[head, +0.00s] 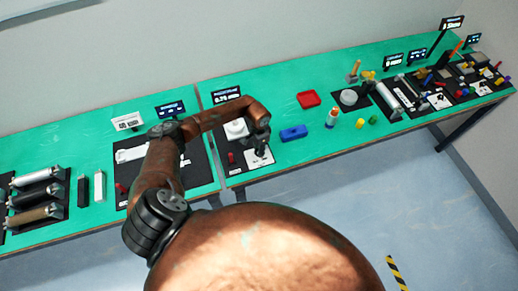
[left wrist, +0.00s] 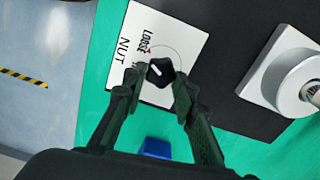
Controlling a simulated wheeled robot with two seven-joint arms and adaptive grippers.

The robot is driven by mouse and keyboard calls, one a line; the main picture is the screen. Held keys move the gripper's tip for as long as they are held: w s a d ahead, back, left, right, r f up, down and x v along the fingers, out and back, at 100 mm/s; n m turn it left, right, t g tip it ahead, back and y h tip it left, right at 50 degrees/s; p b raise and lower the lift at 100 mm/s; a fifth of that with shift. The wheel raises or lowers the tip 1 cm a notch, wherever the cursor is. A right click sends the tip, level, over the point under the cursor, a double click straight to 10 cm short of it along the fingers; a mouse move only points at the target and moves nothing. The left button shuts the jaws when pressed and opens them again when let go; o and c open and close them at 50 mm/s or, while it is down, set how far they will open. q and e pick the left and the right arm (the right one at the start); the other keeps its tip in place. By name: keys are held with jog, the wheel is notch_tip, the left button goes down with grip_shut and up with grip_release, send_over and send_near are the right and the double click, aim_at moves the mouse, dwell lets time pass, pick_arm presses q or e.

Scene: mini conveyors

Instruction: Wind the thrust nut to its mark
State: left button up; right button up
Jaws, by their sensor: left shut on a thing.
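The thrust nut (left wrist: 161,74) is a small black knob with a white line on top. It sits over a white card (left wrist: 178,30) that bears the words LOOSE and NUT, a thin arc and a small red mark. My left gripper (left wrist: 158,80) has its two fingers on either side of the nut and is shut on it. The white line does not point straight at the red mark. In the head view my left gripper (head: 260,146) is above the card (head: 262,160), and its fingers hide the nut. My right gripper is not in view.
A white round-topped unit (left wrist: 283,75) stands on the black mat beside the card. A blue block (head: 293,132) lies just right of the mat, with a red tray (head: 308,99) behind it. The green table (head: 330,145) has free room along its front edge.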

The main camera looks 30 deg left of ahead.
pick_arm(q)
jog(key=shift+w+a+r, duration=0.1)
jog(key=shift+w, duration=0.05)
jog(key=shift+c, duration=0.2)
jog(key=o, duration=0.9)
jog(key=shift+o, duration=1.3)
notch_tip(320, 180, up, 12)
jog(key=shift+s, duration=0.2)
